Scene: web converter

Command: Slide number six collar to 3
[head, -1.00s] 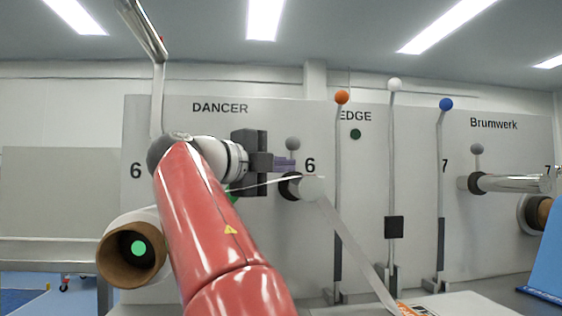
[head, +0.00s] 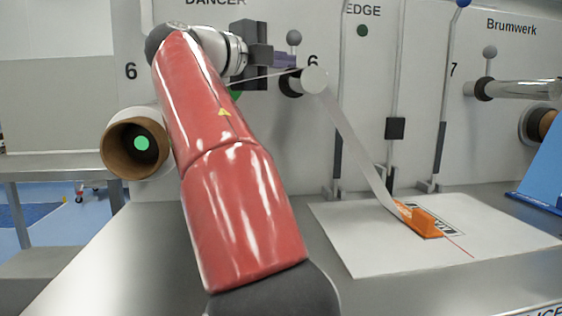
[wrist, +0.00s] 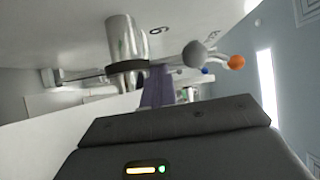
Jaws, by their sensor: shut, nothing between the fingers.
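The dark collar (head: 289,84) sits around the base of a shiny roller (head: 314,80) beside the right-hand number 6. A grey ball knob (head: 294,38) on a short stem stands above it. In the wrist view the dark collar (wrist: 128,66), the roller (wrist: 125,37) and the grey ball (wrist: 195,54) show beyond the fingers. My gripper (head: 293,61) has its purple fingers shut and empty, just above the collar and below the ball. The fingers also show in the wrist view (wrist: 158,88); I cannot tell whether they touch the collar. No scale with a 3 is readable.
A white web (head: 355,150) runs from the roller down to an orange block (head: 425,223) on a white sheet (head: 350,240). Upright rods stand right of the roller. A cardboard core (head: 120,150) is at left. The steel table (head: 120,270) is clear at front left.

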